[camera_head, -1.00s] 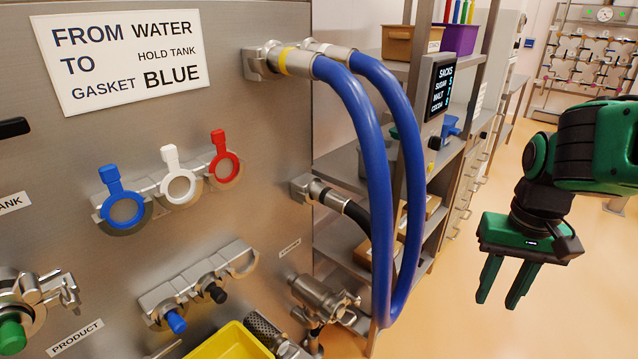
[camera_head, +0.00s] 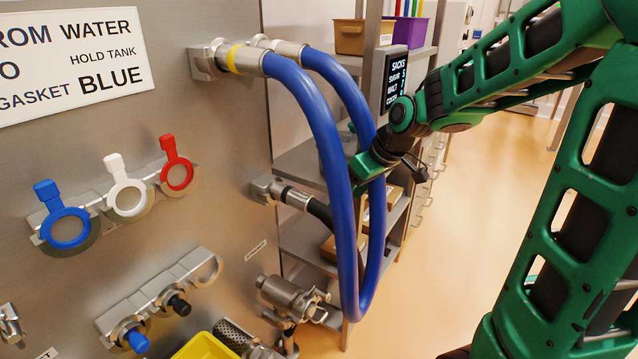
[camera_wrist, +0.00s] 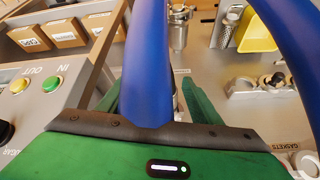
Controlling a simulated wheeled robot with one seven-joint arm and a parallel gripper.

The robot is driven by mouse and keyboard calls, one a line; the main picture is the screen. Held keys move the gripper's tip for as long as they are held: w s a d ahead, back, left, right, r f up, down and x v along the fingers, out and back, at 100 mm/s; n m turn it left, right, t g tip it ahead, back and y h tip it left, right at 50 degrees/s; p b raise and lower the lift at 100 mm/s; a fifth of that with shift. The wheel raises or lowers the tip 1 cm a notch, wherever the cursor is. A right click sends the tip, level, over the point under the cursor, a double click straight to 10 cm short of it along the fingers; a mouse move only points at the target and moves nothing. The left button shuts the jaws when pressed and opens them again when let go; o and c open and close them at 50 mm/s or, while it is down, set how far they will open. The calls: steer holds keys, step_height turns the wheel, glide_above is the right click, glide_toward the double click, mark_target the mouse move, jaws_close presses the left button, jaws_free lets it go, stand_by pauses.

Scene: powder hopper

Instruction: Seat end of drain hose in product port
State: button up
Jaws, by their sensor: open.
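The blue hose (camera_head: 330,150) hangs in a loop, both ends on metal fittings at the panel's upper right. One end fitting (camera_head: 248,60) has a yellow band; the other end (camera_head: 290,48) is plain metal. My gripper (camera_head: 366,166) is at the loop's right-hand run, its fingers partly hidden by the hose. In the wrist view, the open fingers (camera_wrist: 160,98) stand on both sides of a blue hose run (camera_wrist: 148,60). I cannot tell whether they touch it. A PRODUCT label (camera_head: 46,354) is cut off at the lower left, and I cannot clearly identify its port.
A sign (camera_head: 75,60) reads FROM WATER TO HOLD TANK, GASKET BLUE. Blue (camera_head: 67,228), white (camera_head: 128,200) and red (camera_head: 177,176) gaskets hang below it. A yellow bin (camera_head: 206,347) is low on the panel. Shelving (camera_head: 305,240) stands behind the hose. Floor at right is open.

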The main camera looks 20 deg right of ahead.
mark_target(302, 192)
steer(key=w+a+n+t+y, duration=0.1)
steer(key=w+a+n+y, duration=0.15)
steer(key=w+a, duration=0.4)
steer(key=shift+h, duration=0.35)
steer(key=shift+w+d+x, duration=0.1)
steer(key=shift+w+x, duration=0.05)
steer(key=shift+x, duration=1.35)
steer(key=shift+w+d+x, duration=0.1)
steer(key=shift+w+x, duration=0.05)
steer(key=shift+x, duration=1.35)
steer(key=shift+w+d+x, duration=0.1)
steer(key=shift+w+x, duration=0.05)
steer(key=shift+x, duration=1.4)
steer(key=shift+r, duration=0.15)
steer(key=shift+c, duration=0.4)
steer(key=c, duration=1.4)
steer(key=shift+w+r, duration=0.1)
steer(key=shift+r, duration=2.55)
